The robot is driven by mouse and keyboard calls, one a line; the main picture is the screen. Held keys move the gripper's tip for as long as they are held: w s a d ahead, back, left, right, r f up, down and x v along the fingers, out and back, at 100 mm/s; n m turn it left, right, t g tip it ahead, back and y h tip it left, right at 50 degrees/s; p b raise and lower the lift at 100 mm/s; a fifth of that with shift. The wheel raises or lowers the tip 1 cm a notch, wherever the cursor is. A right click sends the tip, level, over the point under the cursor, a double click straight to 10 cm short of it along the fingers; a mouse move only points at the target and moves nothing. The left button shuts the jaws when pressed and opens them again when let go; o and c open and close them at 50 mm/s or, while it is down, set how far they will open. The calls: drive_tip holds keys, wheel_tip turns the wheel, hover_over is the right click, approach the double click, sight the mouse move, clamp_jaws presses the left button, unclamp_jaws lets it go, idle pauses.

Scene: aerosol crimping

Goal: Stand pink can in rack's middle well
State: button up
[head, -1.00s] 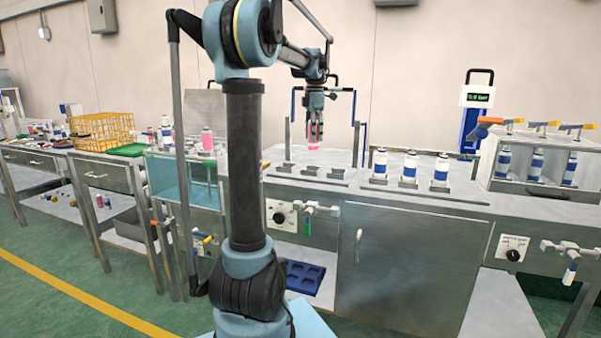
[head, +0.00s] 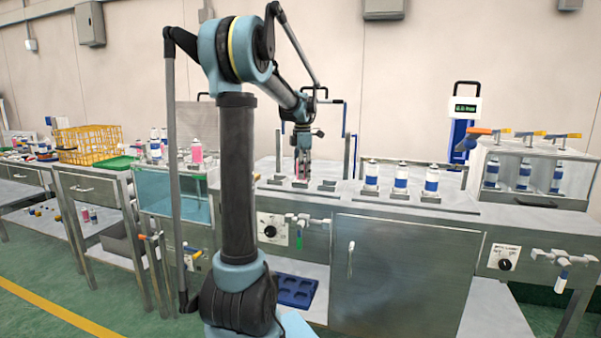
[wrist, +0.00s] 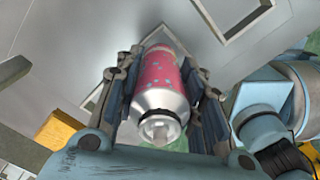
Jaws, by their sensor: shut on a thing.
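The pink can (wrist: 158,82) has a silver shoulder and is gripped between the fingers of my gripper (wrist: 160,75) in the wrist view. In the head view my gripper (head: 302,148) points down, shut on the can (head: 302,168), over the low steel rack (head: 283,193) on the bench. The can looks upright and in line with the rack's middle well (head: 300,184). Its lower end is hard to make out, so I cannot tell whether it is inside the well. The wells to the left (head: 277,180) and right (head: 326,186) look empty.
Three blue-and-white cans (head: 401,178) stand in holders right of the rack. A clear guarded box (head: 475,172) with more cans stands farther right. Uprights (head: 279,150) and a frame (head: 346,155) rise around the rack. Another pink can (head: 196,153) stands on the left bench.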

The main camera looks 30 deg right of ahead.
drive_tip(key=o, duration=1.1)
drive_tip(key=shift+f, duration=0.1)
wheel_tip(320, 180, up, 12)
drive_tip(key=shift+r, duration=0.1)
drive_tip(key=s+a+f+m, duration=0.2)
drive_tip(key=a+f, duration=0.1)
drive_tip(key=a, duration=0.5)
drive_tip(key=s+a+f+m+t, duration=0.1)
drive_tip(key=s+a+f+m, duration=0.15)
drive_tip(key=a, duration=0.65)
drive_tip(key=s+a+f+m, duration=0.2)
drive_tip(key=a+f, duration=0.1)
drive_tip(key=a, duration=0.5)
drive_tip(key=s+a+f+m, duration=0.2)
drive_tip(key=s+a+f, duration=0.3)
drive_tip(key=f, duration=0.2)
drive_tip(key=s+a+f+m, duration=0.3)
drive_tip(key=s+a+f, duration=0.2)
drive_tip(key=s+f, duration=0.1)
drive_tip(key=s+a+f+m+t, duration=0.1)
drive_tip(key=s+a+f+m, duration=0.2)
drive_tip(key=s+a+f, duration=0.3)
wheel_tip(320, 180, down, 2)
drive_tip(key=shift+f, duration=0.1)
